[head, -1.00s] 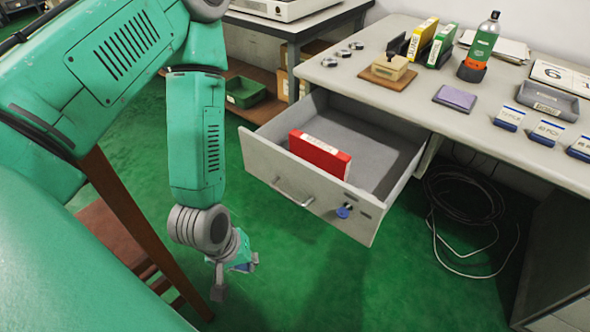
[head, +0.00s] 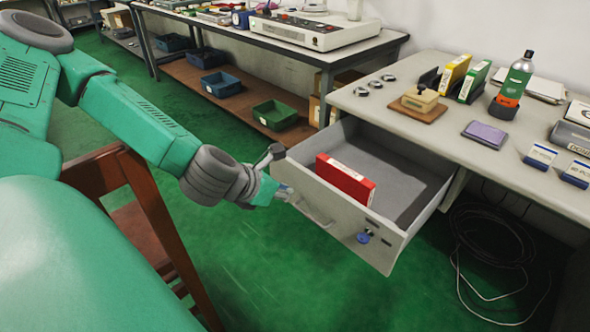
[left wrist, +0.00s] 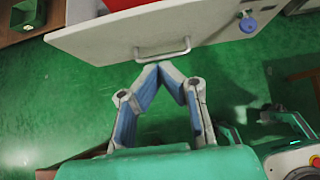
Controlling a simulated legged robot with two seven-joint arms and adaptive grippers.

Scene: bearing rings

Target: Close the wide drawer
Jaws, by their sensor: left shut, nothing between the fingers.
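The wide drawer (head: 325,222) stands pulled out from under the desk, with a red box (head: 345,180) inside it. Its front carries a metal handle (head: 314,212) and a blue key tag (head: 363,237). In the left wrist view the drawer front (left wrist: 220,22) fills the top, with the handle (left wrist: 162,52) just beyond my fingertips. My left gripper (head: 285,190) is at the left part of the drawer front. It is shut and empty, its fingertips (left wrist: 160,66) meeting just short of the handle; I cannot tell whether anything touches. My right gripper is not in view.
The desk top (head: 440,125) holds a stamp on a wooden block (head: 418,104), yellow and green boxes, a spray bottle (head: 517,75) and a purple pad (head: 485,134). A brown wooden stool (head: 150,215) stands at left. Cables (head: 490,240) lie under the desk. Green floor before the drawer is clear.

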